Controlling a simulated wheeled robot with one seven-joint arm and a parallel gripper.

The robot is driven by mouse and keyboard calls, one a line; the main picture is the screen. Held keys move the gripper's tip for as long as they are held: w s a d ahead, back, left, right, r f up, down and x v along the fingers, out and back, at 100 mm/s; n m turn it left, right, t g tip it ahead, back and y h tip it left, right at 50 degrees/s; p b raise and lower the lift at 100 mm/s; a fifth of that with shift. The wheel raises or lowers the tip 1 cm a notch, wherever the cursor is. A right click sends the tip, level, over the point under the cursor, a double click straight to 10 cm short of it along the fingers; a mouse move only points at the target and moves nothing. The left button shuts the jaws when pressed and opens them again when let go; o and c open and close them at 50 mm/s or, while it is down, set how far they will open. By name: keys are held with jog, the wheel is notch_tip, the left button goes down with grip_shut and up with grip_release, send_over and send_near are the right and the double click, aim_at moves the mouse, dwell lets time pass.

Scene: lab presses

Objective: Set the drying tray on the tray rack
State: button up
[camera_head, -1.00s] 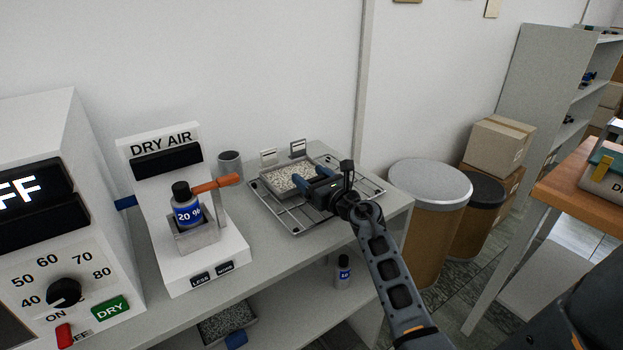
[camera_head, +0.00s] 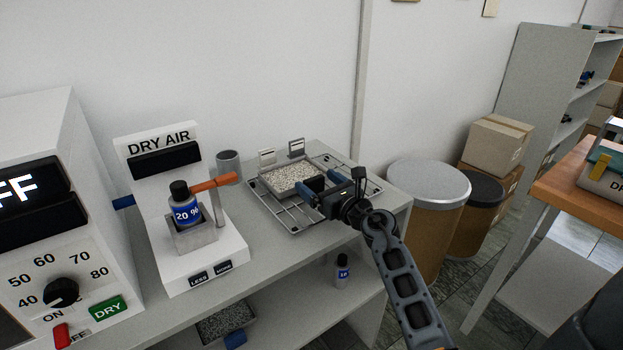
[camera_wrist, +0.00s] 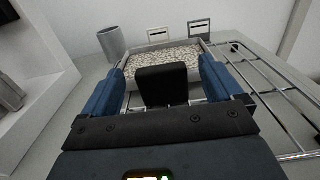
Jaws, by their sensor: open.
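The drying tray (camera_head: 291,179) is a shallow grey tray full of pale pellets. It rests on the wire tray rack (camera_head: 285,216), on the grey bench top. In the wrist view the tray (camera_wrist: 168,62) lies ahead of my gripper (camera_wrist: 162,80), with its black handle (camera_wrist: 165,86) between the two blue fingers. The fingers are open, with gaps visible on both sides of the handle. In the head view my gripper (camera_head: 317,189) is at the tray's near right side. The tray's underside is hidden.
Two label holders (camera_head: 297,148) stand behind the tray. A grey cup (camera_head: 229,165) and the DRY AIR unit (camera_head: 190,245) with a blue-labelled bottle (camera_head: 184,207) are left. Another pellet tray (camera_head: 225,322) is on the lower shelf. Drums (camera_head: 428,187) stand right of the bench.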

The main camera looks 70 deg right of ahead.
jog(key=b+v, duration=0.1)
jog(key=v, duration=0.7)
jog(key=shift+w, duration=0.1)
jog(key=s+a+m+t+y, duration=0.1)
jog(key=s+a+m+y, duration=0.15)
jog(key=a+m, duration=0.65)
jog(key=s+a+m+t+y, duration=0.2)
jog(key=a+y, duration=0.1)
jog(key=a, duration=1.1)
jog(key=s+a+r+m+g+y, duration=0.2)
jog(key=s+a+m+g+y, duration=0.1)
jog(key=s+a+m, duration=1)
jog(key=a+m, duration=0.1)
jog(key=m, duration=0.4)
jog(key=shift+s+r+m+g+y, duration=0.25)
jog(key=shift+s+m+g+y, duration=0.05)
jog(key=shift+m+y, duration=0.1)
